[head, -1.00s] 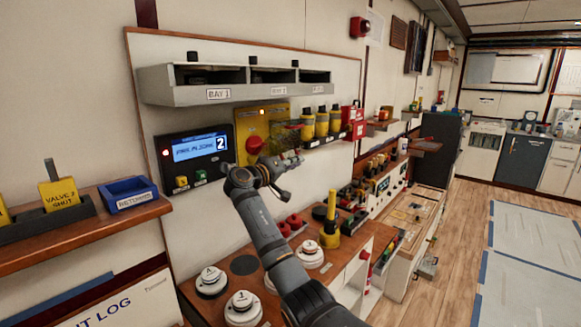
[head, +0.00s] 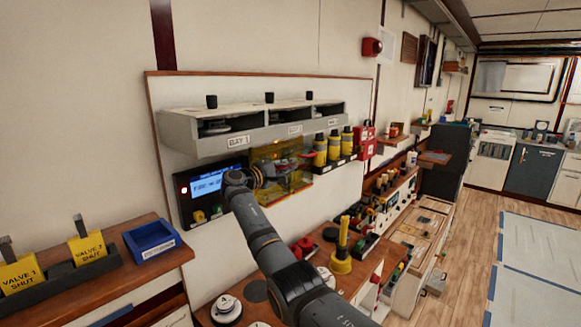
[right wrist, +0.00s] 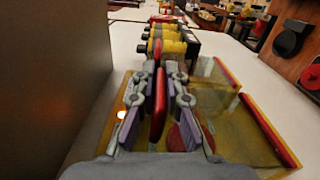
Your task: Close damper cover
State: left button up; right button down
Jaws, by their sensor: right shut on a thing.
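The damper cover (head: 296,178) is a see-through yellow panel with red edging, on the wall board right of the blue display. In the right wrist view the see-through cover (right wrist: 222,108) stands out from the yellow plate, and a red round button (right wrist: 184,136) shows through it. My right gripper (right wrist: 159,78) is shut on an upright red strip (right wrist: 159,102), which appears to be the cover's handle. In the head view my right arm hides part of the display, and the fingertips are hard to make out. My left gripper is in no view.
A grey bay shelf (head: 240,127) juts out above the display (head: 212,180). Yellow-and-black cylinders (head: 333,146) stand right of the cover. Below is a wooden counter (head: 318,240) with a yellow post (head: 342,248). A blue tray (head: 151,238) and yellow valve tags stand on the left shelf.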

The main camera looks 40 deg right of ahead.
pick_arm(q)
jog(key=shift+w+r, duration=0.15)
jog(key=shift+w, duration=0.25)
pick_arm(e)
jog(key=shift+w+r, duration=0.15)
jog(key=shift+w, duration=0.35)
jog(key=shift+r, duration=0.15)
jog(key=c, duration=1.7)
grip_release()
jog(key=shift+w, duration=0.1)
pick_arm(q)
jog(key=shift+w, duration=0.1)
pick_arm(e)
jog(key=o, duration=0.3)
jog(key=shift+w+f, duration=0.15)
jog(key=shift+f, duration=0.05)
jog(key=s+a, duration=0.1)
jog(key=a, duration=1.1)
